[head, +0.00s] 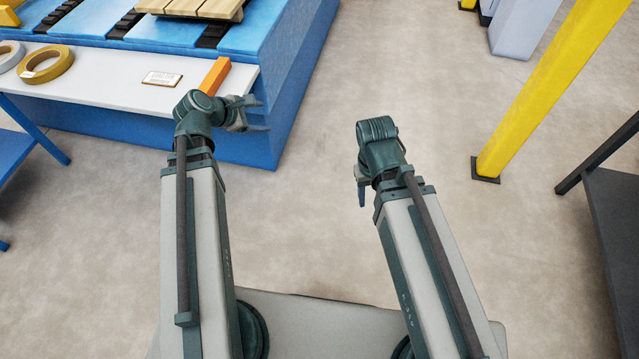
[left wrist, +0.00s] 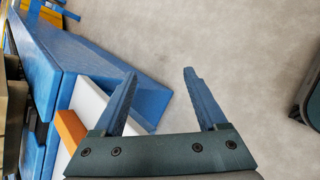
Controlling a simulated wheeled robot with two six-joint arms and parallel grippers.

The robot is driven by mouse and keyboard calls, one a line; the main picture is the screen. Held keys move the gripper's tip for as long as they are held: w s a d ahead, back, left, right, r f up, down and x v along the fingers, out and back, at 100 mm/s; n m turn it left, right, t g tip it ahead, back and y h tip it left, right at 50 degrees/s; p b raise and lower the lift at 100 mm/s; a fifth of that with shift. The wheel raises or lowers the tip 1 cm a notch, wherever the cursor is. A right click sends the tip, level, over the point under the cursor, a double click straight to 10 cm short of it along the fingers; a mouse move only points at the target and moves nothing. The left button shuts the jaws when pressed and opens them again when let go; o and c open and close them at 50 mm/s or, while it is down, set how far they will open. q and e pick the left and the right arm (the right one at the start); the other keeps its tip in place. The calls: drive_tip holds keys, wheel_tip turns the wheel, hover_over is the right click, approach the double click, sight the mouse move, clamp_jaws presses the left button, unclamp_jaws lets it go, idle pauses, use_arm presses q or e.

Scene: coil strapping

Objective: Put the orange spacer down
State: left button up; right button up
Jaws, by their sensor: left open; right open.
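The orange spacer (head: 214,76) lies on the white shelf (head: 115,88) along the blue platform, near the shelf's right end. Part of it is hidden behind my left wrist. It also shows in the left wrist view (left wrist: 70,128), left of the fingers and partly behind the gripper body. My left gripper (head: 258,115) is open and empty, just right of the spacer and past the shelf's end.
A yellow tape roll (head: 47,65) and a second ring lie on the shelf's left part, with a small label plate (head: 162,79) between them and the spacer. A wooden pallet (head: 195,8) sits on the blue platform (head: 285,70). A yellow post (head: 540,90) and dark table (head: 615,220) stand right.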

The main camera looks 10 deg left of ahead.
use_arm(q)
drive_tip(key=s+d+f+m+g+y, duration=0.3)
drive_tip(key=s+d+m, duration=0.5)
drive_tip(key=m, duration=0.5)
drive_tip(key=s+d+f+m+g+y, duration=0.3)
drive_tip(key=s+d+m+g, duration=0.2)
drive_tip(key=s+d+m, duration=0.3)
drive_tip(key=d+m, duration=0.3)
drive_tip(key=m, duration=0.1)
drive_tip(key=shift+d+f+m+g, duration=0.3)
drive_tip(key=shift+f+m, duration=0.1)
wheel_tip(320, 180, up, 19)
drive_tip(key=p, duration=1.8)
drive_tip(key=shift+p, duration=0.35)
